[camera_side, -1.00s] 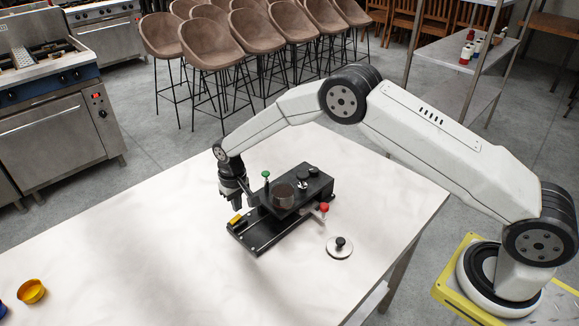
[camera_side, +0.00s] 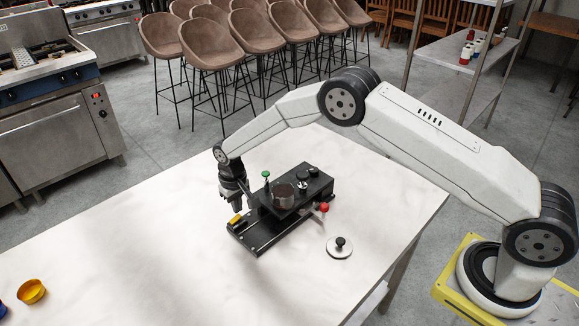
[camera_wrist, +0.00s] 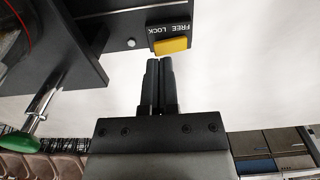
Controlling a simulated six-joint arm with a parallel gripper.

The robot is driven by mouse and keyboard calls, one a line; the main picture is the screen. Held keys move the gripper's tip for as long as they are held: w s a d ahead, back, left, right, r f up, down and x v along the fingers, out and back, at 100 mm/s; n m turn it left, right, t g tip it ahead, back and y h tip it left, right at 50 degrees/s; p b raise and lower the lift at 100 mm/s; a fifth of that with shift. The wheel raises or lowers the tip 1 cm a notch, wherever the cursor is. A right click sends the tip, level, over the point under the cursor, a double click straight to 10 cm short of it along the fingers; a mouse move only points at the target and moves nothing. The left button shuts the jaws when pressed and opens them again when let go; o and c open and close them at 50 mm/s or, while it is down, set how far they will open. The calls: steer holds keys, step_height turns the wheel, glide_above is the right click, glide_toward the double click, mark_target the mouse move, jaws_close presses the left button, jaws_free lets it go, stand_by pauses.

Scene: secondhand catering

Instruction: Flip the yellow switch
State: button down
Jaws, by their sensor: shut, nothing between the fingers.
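The yellow switch (camera_side: 236,219) sits at the left end of a black machine (camera_side: 262,238) on the white table. In the wrist view the yellow switch (camera_wrist: 171,45) lies beside the words FREE and LOCK, nearer the LOCK side than I can measure exactly. My gripper (camera_side: 238,208) is above the table by the machine's left end. In the wrist view my gripper (camera_wrist: 158,62) is shut and empty, its fingertips pointing at the switch's lower edge. They look very close to it; I cannot tell whether they touch.
The machine carries a green-knobbed lever (camera_side: 266,174), a red knob (camera_side: 324,207) and a round cup (camera_side: 283,195). A metal disc with a black knob (camera_side: 339,247) lies to its right. An orange bowl (camera_side: 31,291) stands at the far left. The table between is clear.

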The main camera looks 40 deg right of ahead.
steer(key=shift+f, duration=1.05)
stand_by(0.9)
steer(key=shift+r, duration=3.55)
steer(key=shift+r, duration=0.1)
steer(key=shift+s+d+r, duration=0.2)
steer(key=s+d+r+t, duration=0.1)
steer(key=s+d+r, duration=0.2)
steer(key=s, duration=0.6)
steer(key=s+d+r, duration=0.3)
steer(key=s+d, duration=0.1)
steer(key=s, duration=0.5)
steer(key=s+d+r+t, duration=0.1)
steer(key=s+d+r, duration=0.3)
steer(key=s, duration=0.6)
steer(key=shift+d+t, duration=0.15)
steer(key=shift+t, duration=0.15)
